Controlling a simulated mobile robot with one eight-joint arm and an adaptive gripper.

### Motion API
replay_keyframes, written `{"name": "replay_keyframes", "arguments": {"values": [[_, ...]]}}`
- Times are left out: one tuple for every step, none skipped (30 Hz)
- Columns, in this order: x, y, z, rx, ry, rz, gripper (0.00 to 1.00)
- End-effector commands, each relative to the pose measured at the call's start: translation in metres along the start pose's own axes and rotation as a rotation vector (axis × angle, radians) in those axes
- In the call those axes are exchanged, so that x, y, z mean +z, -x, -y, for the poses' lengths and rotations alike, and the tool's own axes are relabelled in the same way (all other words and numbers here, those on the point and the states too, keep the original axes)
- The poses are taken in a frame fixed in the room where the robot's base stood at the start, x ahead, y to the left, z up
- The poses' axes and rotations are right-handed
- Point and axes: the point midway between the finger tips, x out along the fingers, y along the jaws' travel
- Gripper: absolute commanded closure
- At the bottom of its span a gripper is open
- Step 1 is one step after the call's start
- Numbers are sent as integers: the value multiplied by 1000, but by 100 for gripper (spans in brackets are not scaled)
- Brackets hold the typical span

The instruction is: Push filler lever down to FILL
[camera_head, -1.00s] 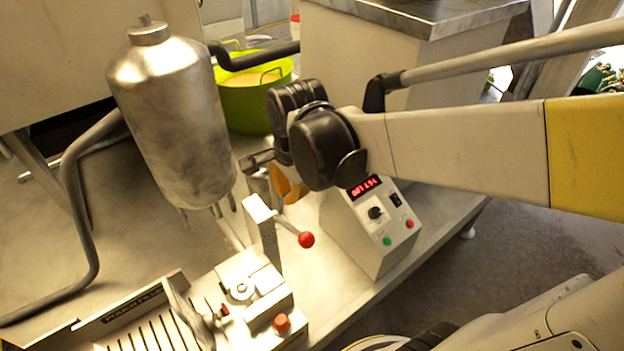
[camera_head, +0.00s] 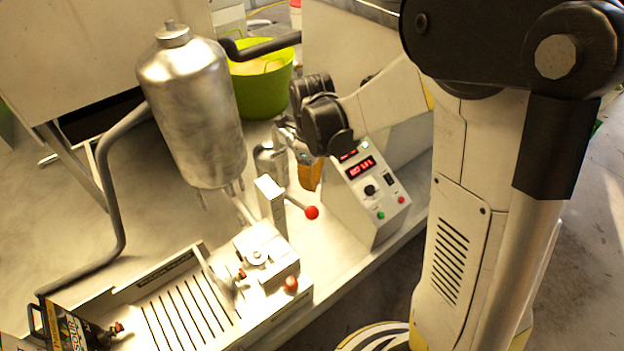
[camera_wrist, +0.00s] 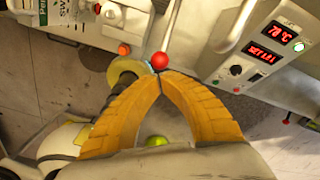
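The filler lever is a thin rod with a red ball knob (camera_head: 312,212), reaching out to the right from a pale upright post (camera_head: 271,206) on the filler unit. It slopes slightly downward toward the knob. My gripper (camera_head: 309,188) is just above the knob, its orange fingers pointing down. In the wrist view the two fingers of my gripper (camera_wrist: 160,77) meet at their tips with nothing seen between them. The red knob (camera_wrist: 163,61) shows right beyond the tips; I cannot tell whether they touch. No FILL label can be read.
A control box (camera_head: 367,192) with red displays, a dial and buttons stands close to the right of the lever. A metal tank (camera_head: 195,110) stands behind left. A slotted tray (camera_head: 185,312) lies in front left, and a green tub (camera_head: 262,90) is at the back.

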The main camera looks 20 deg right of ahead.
Motion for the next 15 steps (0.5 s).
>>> {"name": "replay_keyframes", "arguments": {"values": [[0, -4, 0, 0, 0, 0, 100], [0, -5, 0, 0, 0, 0, 100], [0, -7, 0, 0, 0, 0, 100], [0, -9, 0, 0, 0, 0, 100], [0, -10, 0, 0, 1, 0, 100], [0, -12, 0, 0, 1, 0, 100], [0, -14, 0, 0, 1, 0, 100], [0, -15, 0, 0, 1, 0, 100], [0, -17, 0, 0, 1, 0, 100], [0, -18, 0, 0, 1, 0, 100], [0, -20, 0, 0, 1, 0, 100], [0, -22, 0, 0, 1, 0, 100], [0, -24, 0, 0, 1, 0, 100], [0, -25, 0, 0, 1, 0, 100], [0, -27, 0, 0, 1, 0, 100]]}}
